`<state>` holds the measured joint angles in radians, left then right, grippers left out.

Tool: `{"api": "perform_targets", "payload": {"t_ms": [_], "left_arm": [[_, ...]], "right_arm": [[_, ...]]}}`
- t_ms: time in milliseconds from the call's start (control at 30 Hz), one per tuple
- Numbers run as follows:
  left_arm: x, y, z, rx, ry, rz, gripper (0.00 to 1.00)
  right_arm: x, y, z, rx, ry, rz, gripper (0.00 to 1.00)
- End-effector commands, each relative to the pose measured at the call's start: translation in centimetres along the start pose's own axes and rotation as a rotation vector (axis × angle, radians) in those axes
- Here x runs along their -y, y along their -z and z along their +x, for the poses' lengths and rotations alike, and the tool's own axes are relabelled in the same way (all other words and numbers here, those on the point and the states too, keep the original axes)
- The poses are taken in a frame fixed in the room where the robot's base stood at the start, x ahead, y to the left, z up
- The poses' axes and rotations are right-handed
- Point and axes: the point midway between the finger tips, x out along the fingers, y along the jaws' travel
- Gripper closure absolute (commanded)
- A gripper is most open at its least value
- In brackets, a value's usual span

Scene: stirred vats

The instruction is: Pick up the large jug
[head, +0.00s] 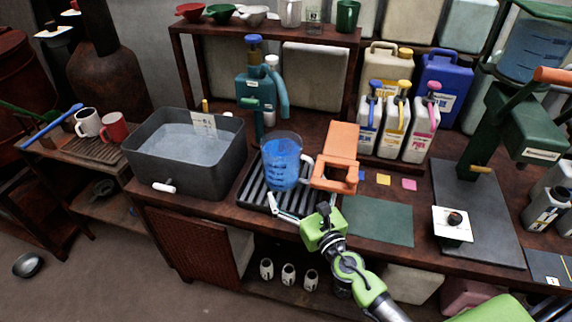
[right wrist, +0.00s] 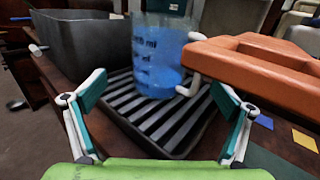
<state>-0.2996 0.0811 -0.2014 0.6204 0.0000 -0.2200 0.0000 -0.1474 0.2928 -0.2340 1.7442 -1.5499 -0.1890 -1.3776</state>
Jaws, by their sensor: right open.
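The large jug (head: 281,161) is clear, with blue liquid inside and markings on its side. It stands upright on a dark ribbed drip tray (head: 250,190), its pale handle on the right. My left gripper is in neither view.
An orange block-like holder (head: 337,157) stands close to the jug's right, by the handle. A grey basin of water (head: 184,170) is to the left, and a teal pump (head: 255,90) is behind. A green mat (head: 378,222) lies clear at the front right.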

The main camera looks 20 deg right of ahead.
Motion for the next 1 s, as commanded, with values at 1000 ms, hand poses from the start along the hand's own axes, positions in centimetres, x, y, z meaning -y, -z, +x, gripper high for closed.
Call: {"api": "perform_targets", "payload": {"t_ms": [1000], "left_arm": [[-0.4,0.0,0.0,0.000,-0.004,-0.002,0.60]], "right_arm": [[0.1,-0.3,9.2,0.000,0.001,0.004,0.04]]}}
